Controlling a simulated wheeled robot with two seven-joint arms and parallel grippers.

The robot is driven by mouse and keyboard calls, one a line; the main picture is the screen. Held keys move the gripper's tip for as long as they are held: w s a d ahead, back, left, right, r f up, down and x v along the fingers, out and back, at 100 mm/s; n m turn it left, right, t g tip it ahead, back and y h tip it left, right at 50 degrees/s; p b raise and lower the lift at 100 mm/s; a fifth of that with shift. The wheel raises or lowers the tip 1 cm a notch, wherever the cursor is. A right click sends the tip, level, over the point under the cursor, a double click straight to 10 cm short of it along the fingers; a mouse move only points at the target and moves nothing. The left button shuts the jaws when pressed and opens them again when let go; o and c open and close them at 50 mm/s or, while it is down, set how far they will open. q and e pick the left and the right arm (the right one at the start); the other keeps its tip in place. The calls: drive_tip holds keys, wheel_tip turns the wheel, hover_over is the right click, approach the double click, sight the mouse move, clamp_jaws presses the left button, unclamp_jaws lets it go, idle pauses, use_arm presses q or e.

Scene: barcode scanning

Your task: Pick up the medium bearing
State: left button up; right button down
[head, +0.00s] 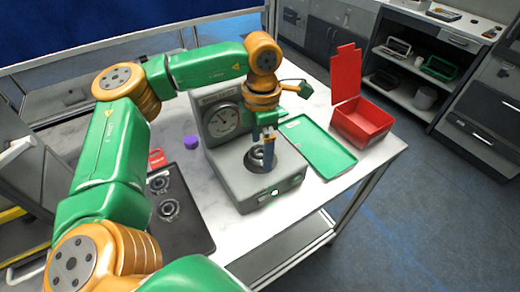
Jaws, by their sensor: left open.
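My left gripper (265,158) points down over the grey machine (238,185) and is open. Its fingers reach the round recess on the machine's top. A ring-shaped metal part (257,153), apparently a bearing, shows there behind the fingers and is partly hidden by them. I cannot tell whether the fingers touch it. Two more bearings lie in the dark tray (190,232) at the left: one toward the back (159,183) and one nearer (169,210). I cannot tell from the picture which is the medium one. My right gripper is not in view.
The machine carries a round dial (222,121). A green tray (325,150) and an open red box (363,122) stand on the white table (225,238) to the right. A purple object (190,143) lies left of the machine. Shelves (405,88) stand at the back right.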

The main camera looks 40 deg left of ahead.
use_arm(q)
drive_tip(key=shift+f, duration=0.25)
drive_tip(key=shift+s+d, duration=0.1)
drive_tip(key=c, duration=0.4)
clamp_jaws()
drive_tip(key=shift+r, duration=0.1)
